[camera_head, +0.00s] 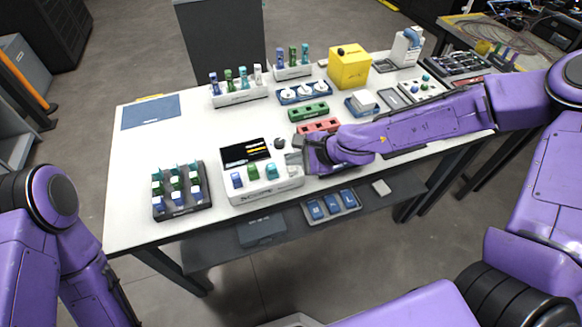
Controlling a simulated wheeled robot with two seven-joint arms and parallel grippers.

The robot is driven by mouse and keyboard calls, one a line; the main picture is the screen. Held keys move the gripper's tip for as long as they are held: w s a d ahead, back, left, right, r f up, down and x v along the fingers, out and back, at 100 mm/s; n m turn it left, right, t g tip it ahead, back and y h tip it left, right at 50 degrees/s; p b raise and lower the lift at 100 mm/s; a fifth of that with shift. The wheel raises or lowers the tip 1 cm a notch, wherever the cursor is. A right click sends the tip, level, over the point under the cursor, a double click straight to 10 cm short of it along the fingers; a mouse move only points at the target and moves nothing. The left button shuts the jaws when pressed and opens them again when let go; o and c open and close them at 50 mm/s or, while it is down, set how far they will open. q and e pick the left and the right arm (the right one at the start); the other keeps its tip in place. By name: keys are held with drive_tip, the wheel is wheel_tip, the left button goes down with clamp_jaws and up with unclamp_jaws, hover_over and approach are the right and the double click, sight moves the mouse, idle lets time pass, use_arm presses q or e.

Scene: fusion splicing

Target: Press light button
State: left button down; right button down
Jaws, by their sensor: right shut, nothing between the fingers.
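A white device (236,195) with a black screen (245,152) stands near the table's front edge. Blue, green and teal pieces (253,172) sit in a row on its top. Which part is the light button I cannot tell. My right gripper (293,158) is shut and empty at the right end of the device, close to the teal piece. Whether it touches the device is not clear, and the wrist hides part of the device's right side. My left arm shows at the lower left, but its gripper is out of view.
A dark rack of small coloured blocks (182,208) stands left of the device. A small dark knob (279,143), a red block holder (318,126) and a green one (309,111) lie behind it. A yellow box (349,68) stands at the back.

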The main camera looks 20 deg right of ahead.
sight(295, 170)
drive_tip(key=shift+f+b, duration=0.3)
drive_tip(key=shift+f, duration=0.2)
drive_tip(key=shift+f+b, duration=0.3)
drive_tip(key=shift+f, duration=0.05)
idle(0.4)
drive_tip(key=shift+r, duration=0.15)
drive_tip(key=shift+r+p, duration=0.7)
drive_tip(key=shift+p, duration=0.2)
wheel_tip(295, 170, up, 6)
drive_tip(key=p, duration=0.6)
